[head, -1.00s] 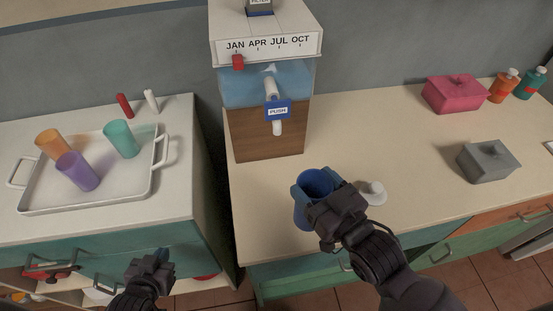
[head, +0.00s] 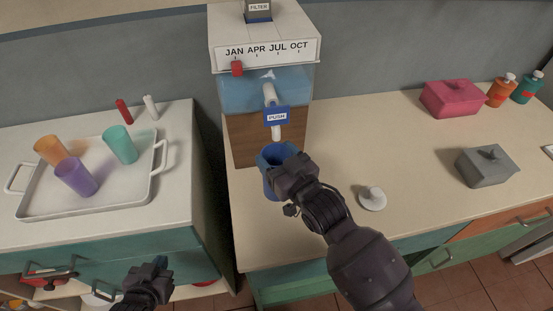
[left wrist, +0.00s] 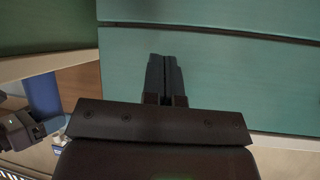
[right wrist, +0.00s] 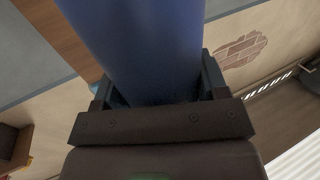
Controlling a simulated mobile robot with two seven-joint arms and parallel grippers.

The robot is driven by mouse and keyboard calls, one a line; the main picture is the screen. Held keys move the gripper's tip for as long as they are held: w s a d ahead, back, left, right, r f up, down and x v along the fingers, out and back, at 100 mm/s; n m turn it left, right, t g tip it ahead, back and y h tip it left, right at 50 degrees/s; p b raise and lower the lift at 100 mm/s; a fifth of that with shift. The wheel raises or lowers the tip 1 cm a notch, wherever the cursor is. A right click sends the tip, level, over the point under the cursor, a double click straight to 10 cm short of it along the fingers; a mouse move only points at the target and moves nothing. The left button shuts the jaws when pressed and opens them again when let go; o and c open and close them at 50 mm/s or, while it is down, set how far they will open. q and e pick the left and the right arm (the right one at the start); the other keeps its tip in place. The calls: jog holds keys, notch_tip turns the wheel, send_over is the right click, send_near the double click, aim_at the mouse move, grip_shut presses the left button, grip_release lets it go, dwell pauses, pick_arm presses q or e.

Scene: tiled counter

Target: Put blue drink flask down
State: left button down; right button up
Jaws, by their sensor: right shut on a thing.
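The blue flask (head: 270,184) is upright and open-topped in the head view, just in front of the water dispenser and below its spout. My right gripper (head: 277,165) is shut around the flask; the flask also fills the upper middle of the right wrist view (right wrist: 140,45). I cannot tell whether its base touches the counter. My left gripper (head: 158,264) is low in front of the left cabinet, empty. In the left wrist view its fingers (left wrist: 165,72) are together. The flask shows small at the left of that view (left wrist: 42,95).
The dispenser (head: 255,140) has a blue push tab (head: 277,117). A white lid (head: 372,198) lies on the counter. A grey box (head: 487,166), a pink box (head: 452,98) and bottles stand right. A tray (head: 110,201) with cups is on the left counter. The middle right counter (head: 400,150) is clear.

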jog(key=shift+f, duration=0.7)
jog(key=o, duration=1.1)
jog(key=shift+o, duration=0.2)
jog(key=v, duration=1.2)
